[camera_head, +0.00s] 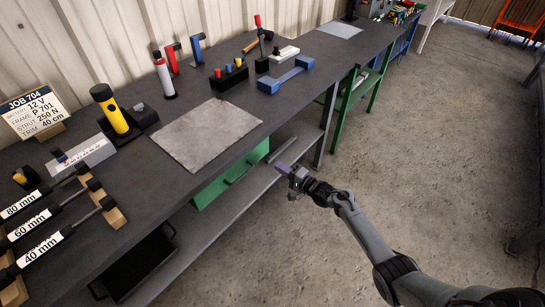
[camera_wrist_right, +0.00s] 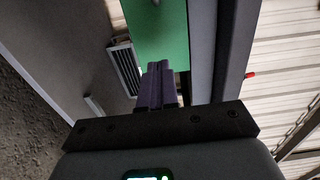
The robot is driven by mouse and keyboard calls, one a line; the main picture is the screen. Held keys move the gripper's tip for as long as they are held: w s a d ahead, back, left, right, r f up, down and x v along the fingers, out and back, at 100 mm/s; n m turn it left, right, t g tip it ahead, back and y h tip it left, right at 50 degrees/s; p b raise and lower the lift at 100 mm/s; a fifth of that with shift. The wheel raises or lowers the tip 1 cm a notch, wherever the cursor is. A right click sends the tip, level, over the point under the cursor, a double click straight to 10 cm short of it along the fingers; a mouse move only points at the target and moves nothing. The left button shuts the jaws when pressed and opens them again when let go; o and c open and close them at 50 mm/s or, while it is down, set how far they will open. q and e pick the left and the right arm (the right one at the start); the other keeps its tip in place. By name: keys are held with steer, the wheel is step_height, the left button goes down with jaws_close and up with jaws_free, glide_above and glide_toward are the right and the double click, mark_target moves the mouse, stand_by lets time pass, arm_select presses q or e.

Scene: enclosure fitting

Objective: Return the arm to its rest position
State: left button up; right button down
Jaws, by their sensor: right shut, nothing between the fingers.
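My right gripper (camera_head: 284,170) is in front of the long dark workbench (camera_head: 225,165), out over its front edge, with its arm reaching in from the lower right over the concrete floor. Its purple fingers are together with nothing between them. In the right wrist view the shut fingers (camera_wrist_right: 156,85) point toward a green panel (camera_wrist_right: 155,35) under the bench. The gripper appears apart from the bench. My left gripper is in neither view.
The bench carries a grey mat (camera_head: 208,133), a yellow-and-black cylinder (camera_head: 115,115), a blue bracket (camera_head: 286,77), a job sign (camera_head: 33,112) and several labelled rods at the left. A lower shelf (camera_head: 225,220) and green drawer (camera_head: 232,175) lie below.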

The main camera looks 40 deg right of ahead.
steer(key=s+a+f+g+p, duration=0.1)
steer(key=s+f, duration=0.2)
steer(key=s, duration=0.3)
steer(key=s+a+f+p, duration=0.1)
steer(key=s+f+p, duration=0.15)
steer(key=s, duration=0.25)
steer(key=s+a+n+g+y+p, duration=0.1)
steer(key=s+a+n+g, duration=0.1)
steer(key=s+a, duration=0.35)
steer(key=s+a+n+g+p, duration=0.1)
steer(key=s+a+n+g, duration=0.15)
steer(key=a, duration=0.65)
steer(key=s+a+r+n+g+h, duration=0.25)
steer(key=s+a+r+n, duration=0.35)
steer(key=s+a+r, duration=0.3)
steer(key=s+d+r+n+g+h, duration=0.1)
steer(key=s+d+r+n+g, duration=0.2)
steer(key=s+r+n+g, duration=0.35)
arm_select(q)
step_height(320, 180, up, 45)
steer(key=p, duration=3.8)
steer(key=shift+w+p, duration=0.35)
arm_select(e)
step_height(320, 180, up, 37)
steer(key=n, duration=0.1)
steer(key=shift+s+a+r, duration=0.15)
steer(key=shift+s+a, duration=0.05)
steer(key=shift+a, duration=0.05)
steer(key=shift+t, duration=0.25)
